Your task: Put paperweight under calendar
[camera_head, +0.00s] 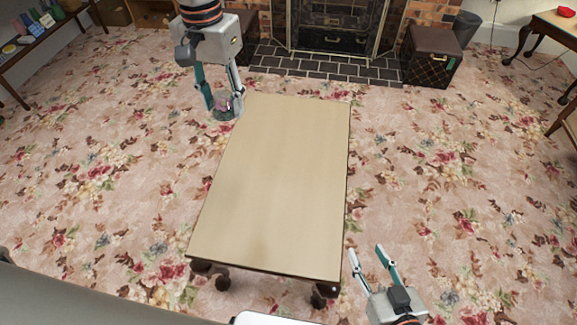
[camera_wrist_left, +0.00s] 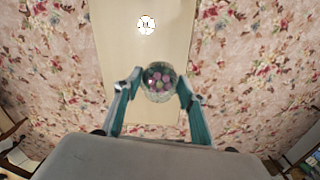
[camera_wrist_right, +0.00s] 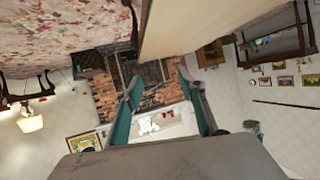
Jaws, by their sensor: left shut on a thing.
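The paperweight (camera_head: 226,110) is a clear glass ball with pink shapes inside. My left gripper (camera_head: 221,105) is shut on it, at the far left corner of the pale table. In the left wrist view the paperweight (camera_wrist_left: 159,83) sits between the fingertips. From the head view I cannot tell its height above the tabletop. My right gripper (camera_head: 366,249) is open and empty beside the table's near right corner. In the right wrist view its fingers (camera_wrist_right: 159,82) are spread with nothing between them. I cannot make out the calendar in any view.
The pale table (camera_head: 275,185) has a bare top. A side table (camera_head: 30,50) at the far left carries several small objects. A brick fireplace (camera_head: 335,25), a dark ottoman (camera_head: 432,55) and a small table with a red bowl (camera_head: 567,11) stand farther back. Flowered carpet surrounds the table.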

